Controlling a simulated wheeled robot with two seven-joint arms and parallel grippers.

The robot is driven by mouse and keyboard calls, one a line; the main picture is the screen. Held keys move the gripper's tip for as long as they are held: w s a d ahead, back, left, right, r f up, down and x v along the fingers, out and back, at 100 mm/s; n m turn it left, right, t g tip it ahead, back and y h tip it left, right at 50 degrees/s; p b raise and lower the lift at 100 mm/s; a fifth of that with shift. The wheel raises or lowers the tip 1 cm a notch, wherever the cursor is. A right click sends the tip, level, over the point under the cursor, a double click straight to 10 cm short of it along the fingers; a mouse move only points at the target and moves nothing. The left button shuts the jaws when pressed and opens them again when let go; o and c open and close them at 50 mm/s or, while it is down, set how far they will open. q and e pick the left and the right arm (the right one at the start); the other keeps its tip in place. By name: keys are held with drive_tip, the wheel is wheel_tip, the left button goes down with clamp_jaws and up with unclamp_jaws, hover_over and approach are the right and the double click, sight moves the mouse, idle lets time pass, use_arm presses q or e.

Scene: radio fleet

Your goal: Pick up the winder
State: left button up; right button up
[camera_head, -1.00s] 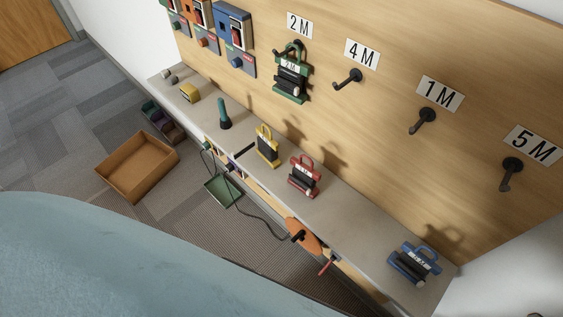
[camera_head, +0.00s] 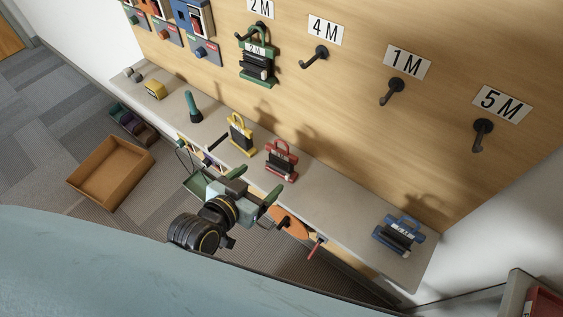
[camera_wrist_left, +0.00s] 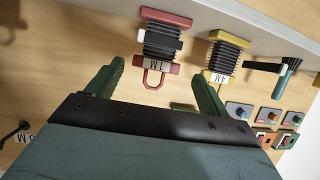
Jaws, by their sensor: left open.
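Several winders, coloured frames wound with black cord, are in view. A red winder (camera_head: 281,161) stands on the shelf; its label reads 1M in the wrist view (camera_wrist_left: 161,45). A yellow winder (camera_head: 242,135) stands to its left, labelled 4M in the wrist view (camera_wrist_left: 226,57). A blue winder (camera_head: 399,236) stands at the shelf's right end. A green winder (camera_head: 257,67) hangs under the 2M sign. My left gripper (camera_head: 256,183) is open and empty, in front of the shelf near the red winder. In the wrist view, the red winder's handle lies between and beyond its fingers (camera_wrist_left: 157,85).
Hooks under the 4M (camera_head: 314,57), 1M (camera_head: 391,93) and 5M (camera_head: 480,135) signs are empty. A teal torch-like object (camera_head: 194,107) and yellow box (camera_head: 154,90) stand at the shelf's left. An orange paddle (camera_head: 288,219) juts from the shelf front. A brown box (camera_head: 110,175) is on the floor.

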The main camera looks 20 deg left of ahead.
sight(285, 156)
use_arm(q)
drive_tip(key=b+x, duration=0.2)
drive_tip(key=x, duration=1.1)
drive_tip(key=shift+w+r, duration=0.1)
drive_tip(key=shift+r, duration=0.15)
drive_tip(key=c, duration=1.1)
drive_tip(key=shift+c, duration=0.2)
wheel_tip(285, 156, up, 10)
drive_tip(key=p, duration=0.2)
